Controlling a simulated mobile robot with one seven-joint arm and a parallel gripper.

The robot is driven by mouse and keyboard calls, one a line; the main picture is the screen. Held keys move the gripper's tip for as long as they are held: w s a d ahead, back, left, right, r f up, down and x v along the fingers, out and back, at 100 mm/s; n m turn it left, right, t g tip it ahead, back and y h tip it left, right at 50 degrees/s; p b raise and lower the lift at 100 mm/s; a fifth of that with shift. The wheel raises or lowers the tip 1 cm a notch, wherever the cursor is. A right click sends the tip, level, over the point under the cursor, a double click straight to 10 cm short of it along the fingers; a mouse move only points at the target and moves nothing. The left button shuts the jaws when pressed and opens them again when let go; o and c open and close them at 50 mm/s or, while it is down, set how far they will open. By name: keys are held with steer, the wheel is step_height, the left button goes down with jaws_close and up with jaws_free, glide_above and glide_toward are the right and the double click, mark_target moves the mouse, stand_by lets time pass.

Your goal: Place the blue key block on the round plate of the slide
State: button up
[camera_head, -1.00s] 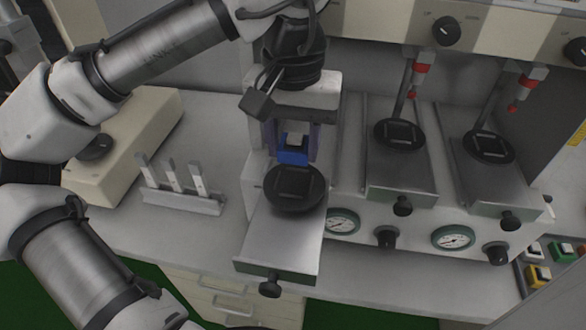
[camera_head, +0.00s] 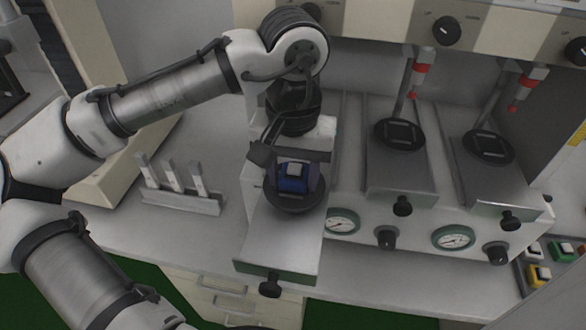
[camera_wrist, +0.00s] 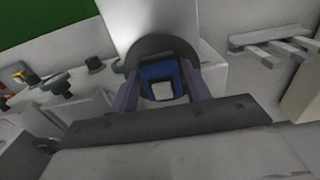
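The blue key block (camera_head: 293,184), with a pale top, is between the fingers of my gripper (camera_head: 296,178). My gripper is shut on it, over the round black plate (camera_head: 290,207) of the pulled-out left slide (camera_head: 277,245). In the wrist view the blue block (camera_wrist: 160,84) sits between the two purple fingers of my gripper (camera_wrist: 161,88), in front of the dark round plate (camera_wrist: 160,43). The block hides the middle of the plate. I cannot tell whether the block touches the plate.
Two more slides with round black plates (camera_head: 399,135) (camera_head: 489,144) stand to the right, below red-tipped rods (camera_head: 420,75). A rack with upright grey pieces (camera_head: 181,199) stands at the left. Round gauges (camera_head: 453,237) and black knobs line the front. Coloured buttons (camera_head: 538,275) are at the right.

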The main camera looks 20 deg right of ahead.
mark_target(293, 178)
steer(key=shift+o, duration=1.4)
steer(key=shift+r, duration=0.15)
step_height(293, 178, up, 12)
